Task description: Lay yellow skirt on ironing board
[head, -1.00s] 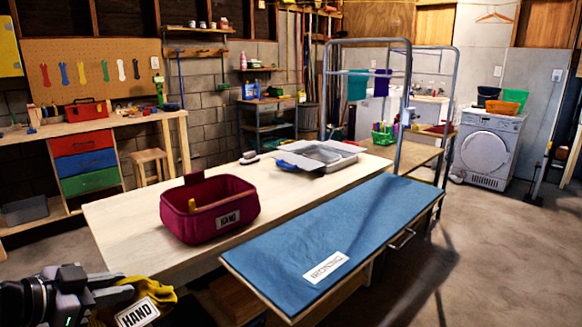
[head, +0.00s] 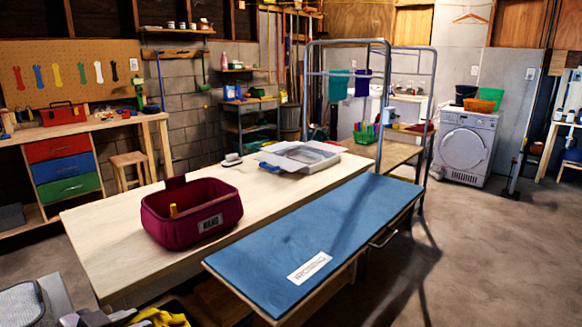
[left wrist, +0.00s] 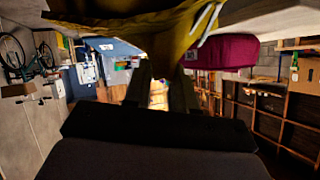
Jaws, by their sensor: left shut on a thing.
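The yellow skirt (head: 172,319) shows only as a small bunch at the bottom edge of the head view. In the left wrist view the yellow skirt (left wrist: 150,42) spreads as dark yellow cloth across the top, at the fingers. My left gripper (left wrist: 160,78) is shut on it; in the head view it is mostly cut off at the bottom left. The blue ironing board (head: 330,225) is flat and bare, with a white label near its front end. The skirt is left of the board's near end, apart from it. My right gripper is not in view.
A magenta basket (head: 192,222) with a yellow thing inside stands on the pale wooden table (head: 110,225) beside the board. A grey tray (head: 300,156) lies farther back. A metal rack (head: 387,100) rises beyond the board. The floor at right is clear.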

